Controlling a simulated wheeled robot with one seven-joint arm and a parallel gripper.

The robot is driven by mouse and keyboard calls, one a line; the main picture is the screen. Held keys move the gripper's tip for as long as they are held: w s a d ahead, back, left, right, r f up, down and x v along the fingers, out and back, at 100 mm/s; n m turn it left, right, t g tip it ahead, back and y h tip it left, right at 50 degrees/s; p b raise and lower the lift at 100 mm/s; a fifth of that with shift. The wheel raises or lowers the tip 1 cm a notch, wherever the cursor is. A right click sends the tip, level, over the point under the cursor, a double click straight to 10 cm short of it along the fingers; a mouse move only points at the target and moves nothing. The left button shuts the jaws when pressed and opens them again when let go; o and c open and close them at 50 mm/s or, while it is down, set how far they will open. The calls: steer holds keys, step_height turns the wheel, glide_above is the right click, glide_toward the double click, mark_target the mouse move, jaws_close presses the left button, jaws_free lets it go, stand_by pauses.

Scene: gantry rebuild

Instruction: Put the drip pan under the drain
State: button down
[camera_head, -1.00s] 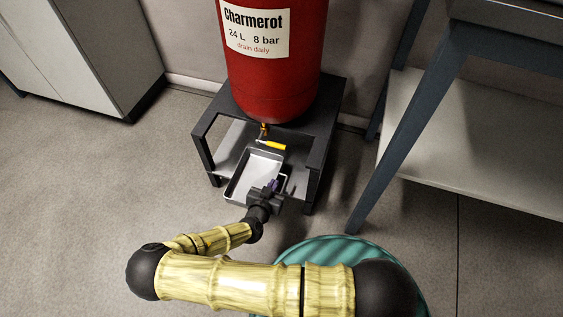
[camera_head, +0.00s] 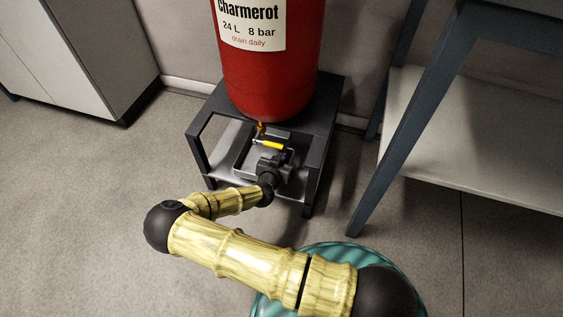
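The drip pan (camera_head: 246,161) is a shallow grey tray. It is inside the black stand, in shade, below the red tank. The drain is a small brass valve (camera_head: 262,127) under the tank, with a yellow lever (camera_head: 268,144) pointing right. The pan shows below the lever, and I cannot tell whether it rests on the stand's lower shelf. My gripper (camera_head: 279,158) is at the pan's near right side and seems shut on its handle. My gripper's body hides the handle and the pan's near right corner, and its fingertips are hard to make out.
The red tank (camera_head: 265,75) stands on the black stand (camera_head: 322,112), whose legs and top frame surround the pan closely. A grey cabinet (camera_head: 85,60) is at the left. A bench with a blue-grey leg (camera_head: 395,150) is at the right. The floor at front left is clear.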

steer(key=f+b, duration=0.2)
steer(key=w+f+b, duration=0.1)
steer(key=shift+d, duration=0.35)
steer(key=shift+s+a+f, duration=0.15)
steer(key=shift+f, duration=0.15)
steer(key=shift+r, duration=0.1)
steer(key=c, duration=1.7)
jaws_free()
